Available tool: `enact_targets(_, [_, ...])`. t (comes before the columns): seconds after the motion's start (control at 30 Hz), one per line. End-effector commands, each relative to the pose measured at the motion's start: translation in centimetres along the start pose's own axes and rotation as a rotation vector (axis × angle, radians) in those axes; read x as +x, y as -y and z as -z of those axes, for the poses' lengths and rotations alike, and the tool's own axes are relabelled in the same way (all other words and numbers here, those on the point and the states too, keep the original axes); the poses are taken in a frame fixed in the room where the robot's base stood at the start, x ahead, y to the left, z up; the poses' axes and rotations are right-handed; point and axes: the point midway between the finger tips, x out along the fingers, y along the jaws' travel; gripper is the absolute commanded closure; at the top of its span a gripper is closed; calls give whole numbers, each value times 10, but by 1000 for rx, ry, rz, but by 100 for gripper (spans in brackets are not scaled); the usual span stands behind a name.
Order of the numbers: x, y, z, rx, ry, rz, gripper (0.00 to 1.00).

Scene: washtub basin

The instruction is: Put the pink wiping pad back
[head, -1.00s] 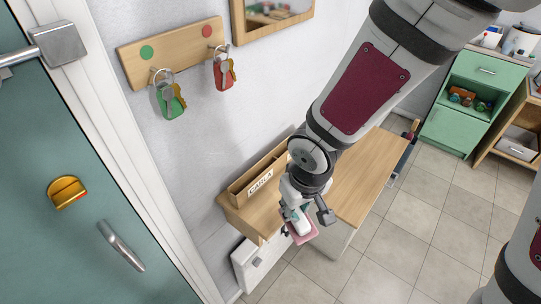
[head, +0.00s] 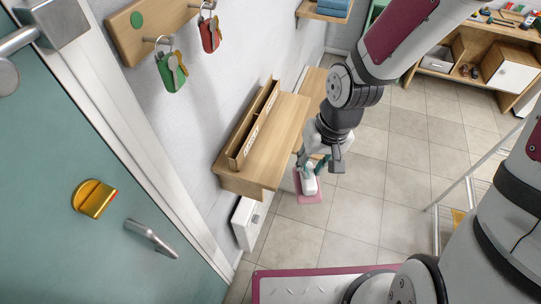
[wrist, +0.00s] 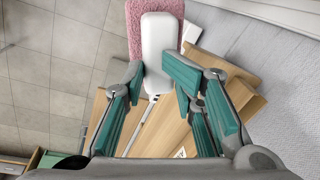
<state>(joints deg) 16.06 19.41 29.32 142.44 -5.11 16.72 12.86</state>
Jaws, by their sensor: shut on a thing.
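The pink wiping pad (head: 308,197) hangs in the air beside the wooden wall shelf, over the tiled floor. It has a white handle block (wrist: 158,52) on one face, with the pink pile (wrist: 138,14) showing behind it in the wrist view. My gripper (wrist: 154,76) is shut on the white block, its green-lined fingers on either side. In the head view my gripper (head: 312,167) points down at the right of the shelf's front edge. The far side of the pad is hidden.
The wooden shelf (head: 272,150) carries a long narrow box (head: 255,125) against the wall. A white panel (head: 246,224) is below it. Two key sets hang on a rack (head: 150,22) beside the green door (head: 90,130). Open tiled floor (head: 350,215) lies to the right.

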Motion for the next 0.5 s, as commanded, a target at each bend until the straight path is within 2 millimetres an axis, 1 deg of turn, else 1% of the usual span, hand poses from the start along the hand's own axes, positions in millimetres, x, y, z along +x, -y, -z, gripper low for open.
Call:
enact_targets(0.07, [1,1,6,11,0,6,100])
enact_targets(0.17, [5,10,20,9,-2,8,100])
enact_targets(0.5, [22,50,90,8,-1,8,100])
